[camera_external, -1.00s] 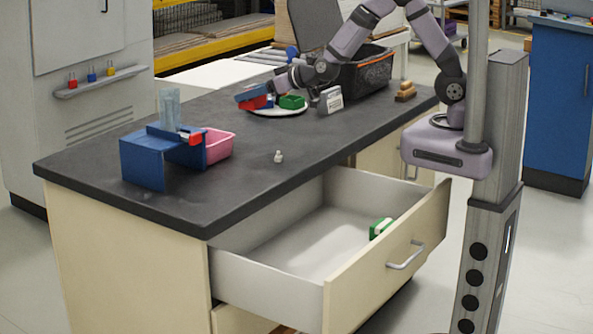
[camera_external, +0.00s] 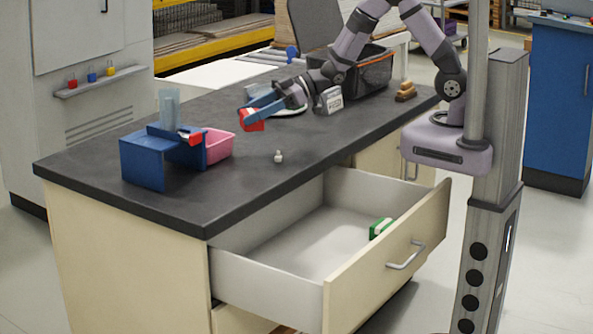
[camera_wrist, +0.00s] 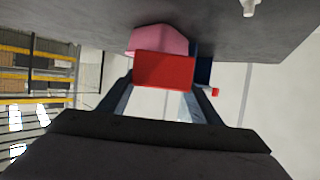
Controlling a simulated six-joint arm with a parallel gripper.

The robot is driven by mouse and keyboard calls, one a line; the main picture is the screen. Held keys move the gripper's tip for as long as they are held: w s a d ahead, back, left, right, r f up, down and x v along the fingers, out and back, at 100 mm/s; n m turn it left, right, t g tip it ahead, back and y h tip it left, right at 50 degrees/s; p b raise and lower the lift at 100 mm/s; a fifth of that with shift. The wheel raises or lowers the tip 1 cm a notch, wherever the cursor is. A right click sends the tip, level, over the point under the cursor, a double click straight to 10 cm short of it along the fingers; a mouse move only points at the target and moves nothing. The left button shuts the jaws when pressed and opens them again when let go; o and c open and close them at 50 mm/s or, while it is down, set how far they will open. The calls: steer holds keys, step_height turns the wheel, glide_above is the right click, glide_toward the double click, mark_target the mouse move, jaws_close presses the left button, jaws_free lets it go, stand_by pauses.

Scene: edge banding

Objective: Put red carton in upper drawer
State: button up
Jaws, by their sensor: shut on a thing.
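The upper drawer (camera_external: 300,240) stands pulled open at the front of the bench. A green carton (camera_external: 380,228) lies inside it toward the right, and the rest of its floor looks bare.
A blue stand (camera_external: 143,162) and a pink bin (camera_external: 219,146) stand at the left of the bench. A small white piece (camera_external: 278,156) stands near the front edge.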

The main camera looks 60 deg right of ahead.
steer(key=s+a+n+g+y, duration=0.1)
steer(key=s+n+g, duration=0.1)
steer(key=s, duration=0.3)
steer(key=s+a+f+n+g+y, duration=0.1)
steer(key=s+n+g, duration=0.1)
steer(key=s, duration=0.4)
steer(key=s+a+f+n+g+y, duration=0.1)
steer(key=s+n+g, duration=0.1)
steer(key=s, duration=0.3)
steer(key=shift+s+a+n+g, duration=0.25)
steer(key=shift+s+n+g, duration=0.15)
steer(key=shift+g, duration=0.3)
steer(key=s+d+f+n+g+b, duration=0.2)
steer(key=s+f+n+g+b, duration=0.35)
steer(key=s+f, duration=1)
steer(key=g, duration=0.1)
glide_above(356, 260)
steer(key=shift+h, duration=0.3)
steer(key=shift+f, duration=2.4)
steer(key=shift+f, duration=0.1)
steer(key=shift+f+b, duration=0.45)
steer(key=shift+f, duration=1.55)
steer(key=shift+f+b, duration=0.3)
steer(key=shift+f, duration=0.1)
